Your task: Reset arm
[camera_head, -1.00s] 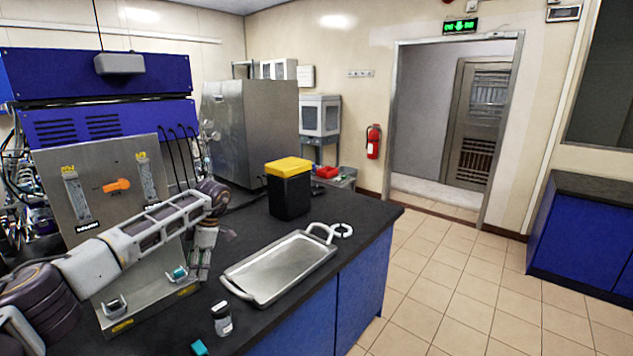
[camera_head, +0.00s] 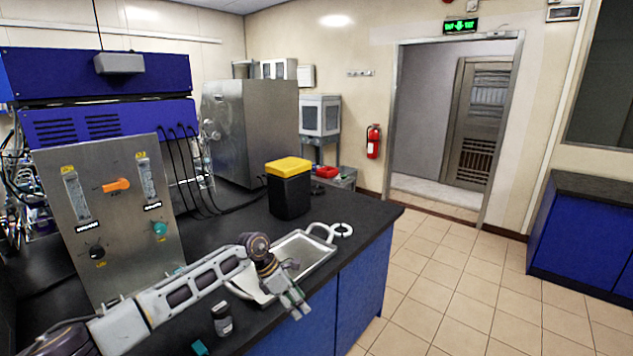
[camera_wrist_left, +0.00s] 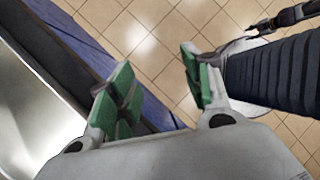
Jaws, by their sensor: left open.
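My left gripper (camera_head: 296,305) is open and empty, held out in front of the bench's front edge, past the near right side of the metal tray. In the left wrist view its two green-padded fingers (camera_wrist_left: 160,82) are spread apart, with floor tiles and the bench front beneath. My left arm crosses low over the bench and hides part of the tray.
The steel control panel (camera_head: 113,220) with knobs stands at the left. A metal tray (camera_head: 318,258), a yellow-lidded black bin (camera_head: 289,190), a white ring (camera_head: 342,230) and a small dark-lidded bottle (camera_head: 222,320) are on the black bench. Tiled floor (camera_head: 450,280) is open at the right.

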